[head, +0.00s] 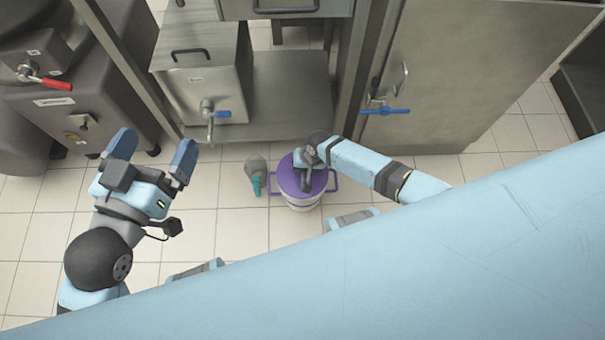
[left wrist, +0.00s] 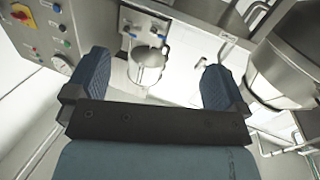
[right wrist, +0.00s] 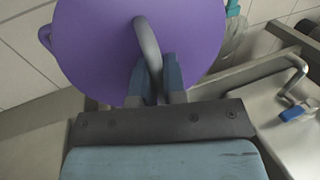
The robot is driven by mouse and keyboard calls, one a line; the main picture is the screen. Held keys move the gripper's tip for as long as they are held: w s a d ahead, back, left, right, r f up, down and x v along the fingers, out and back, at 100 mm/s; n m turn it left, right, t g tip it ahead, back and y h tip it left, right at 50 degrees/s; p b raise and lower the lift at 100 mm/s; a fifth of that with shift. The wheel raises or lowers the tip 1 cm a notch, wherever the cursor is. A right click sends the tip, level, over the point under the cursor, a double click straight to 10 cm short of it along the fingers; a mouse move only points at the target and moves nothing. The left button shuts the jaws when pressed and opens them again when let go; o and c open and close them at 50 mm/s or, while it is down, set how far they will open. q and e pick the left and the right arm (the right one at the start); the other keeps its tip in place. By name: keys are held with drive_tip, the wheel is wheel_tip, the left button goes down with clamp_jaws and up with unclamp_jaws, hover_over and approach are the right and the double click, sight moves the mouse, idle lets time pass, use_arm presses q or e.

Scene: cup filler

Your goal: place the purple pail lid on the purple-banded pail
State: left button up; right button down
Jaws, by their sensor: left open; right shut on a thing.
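The purple lid (head: 290,180) is over the top of the pale pail (head: 302,205) on the tiled floor in the head view. My right gripper (head: 307,165) is shut on the lid's handle, which also shows as a grey arch in the right wrist view (right wrist: 148,45). The purple lid (right wrist: 95,45) fills much of that view. I cannot tell whether the lid rests on the rim or is just above it. Purple side grips stick out at both sides of the pail. My left gripper (head: 155,150) is open and empty, raised at the left, away from the pail.
A grey-and-teal bottle-like item (head: 256,175) stands just left of the pail. Behind is a steel stand with a tank (head: 200,75) and a blue-handled tap (head: 215,112). A steel cabinet (head: 430,80) is at the right, grey machines (head: 75,110) at the left. Floor tiles in front are clear.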

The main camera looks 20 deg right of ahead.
wheel_tip(320, 180, down, 3)
drive_tip(key=shift+f+b, duration=0.1)
drive_tip(key=shift+b, duration=0.5)
use_arm(q)
drive_tip(key=shift+w+a+r+m+t, duration=0.15)
drive_tip(key=shift+w+a+m+t, duration=0.15)
drive_tip(key=shift+w+m, duration=0.2)
use_arm(e)
drive_tip(key=shift+r, duration=0.2)
drive_tip(key=c, duration=1.2)
unclamp_jaws()
drive_tip(key=shift+f, duration=0.1)
